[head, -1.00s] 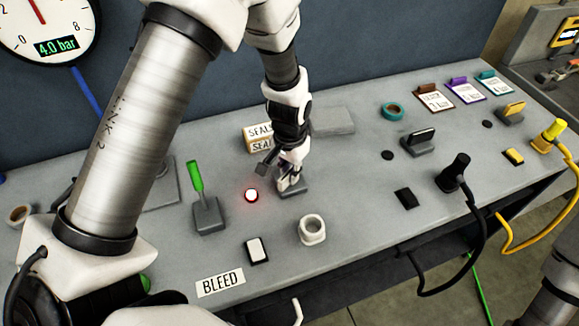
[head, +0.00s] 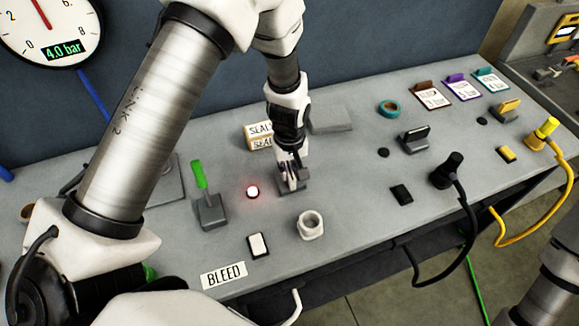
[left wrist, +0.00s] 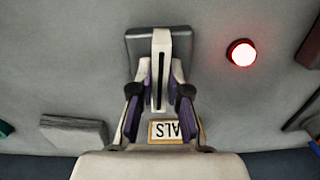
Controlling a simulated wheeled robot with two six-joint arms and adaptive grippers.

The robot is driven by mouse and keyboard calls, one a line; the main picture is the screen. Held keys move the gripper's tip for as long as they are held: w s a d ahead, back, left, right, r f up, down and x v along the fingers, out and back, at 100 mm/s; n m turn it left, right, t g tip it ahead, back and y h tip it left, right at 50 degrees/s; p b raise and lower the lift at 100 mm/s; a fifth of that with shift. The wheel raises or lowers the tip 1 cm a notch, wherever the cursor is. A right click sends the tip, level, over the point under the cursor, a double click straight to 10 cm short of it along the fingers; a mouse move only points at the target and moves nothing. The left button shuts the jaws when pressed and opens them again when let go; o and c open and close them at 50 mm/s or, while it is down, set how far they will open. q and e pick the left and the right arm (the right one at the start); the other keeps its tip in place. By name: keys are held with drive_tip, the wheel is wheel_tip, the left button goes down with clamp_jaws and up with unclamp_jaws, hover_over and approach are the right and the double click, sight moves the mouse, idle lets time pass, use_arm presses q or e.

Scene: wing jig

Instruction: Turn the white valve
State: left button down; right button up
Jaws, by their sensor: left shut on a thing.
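The white valve shows in the left wrist view as an upright white handle (left wrist: 161,62) with a dark slot, on a grey square base (left wrist: 137,45). In the head view its base (head: 299,186) sits on the bench behind the white hex fitting, and the handle is mostly hidden by my gripper. My left gripper (head: 290,182) reaches down onto it from above. In the left wrist view its purple-padded fingers (left wrist: 161,85) are shut on the handle, one on each side. My right gripper is not in view.
A lit red lamp (head: 252,191) and a green lever (head: 205,195) stand left of the valve. A SEALS box (head: 260,142) is behind it. A white hex fitting (head: 311,225) and a white rocker switch (head: 258,244) are in front. A gauge (head: 48,28) reads 4.0 bar.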

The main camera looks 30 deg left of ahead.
sight(289, 169)
use_arm(q)
drive_tip(key=shift+s+f+n, duration=0.1)
drive_tip(key=shift+s+n, duration=0.05)
drive_tip(key=shift+n, duration=0.45)
drive_tip(key=c, duration=1.1)
unclamp_jaws()
drive_tip(key=shift+c, duration=0.2)
wheel_tip(289, 169, up, 12)
drive_tip(key=shift+w, duration=0.2)
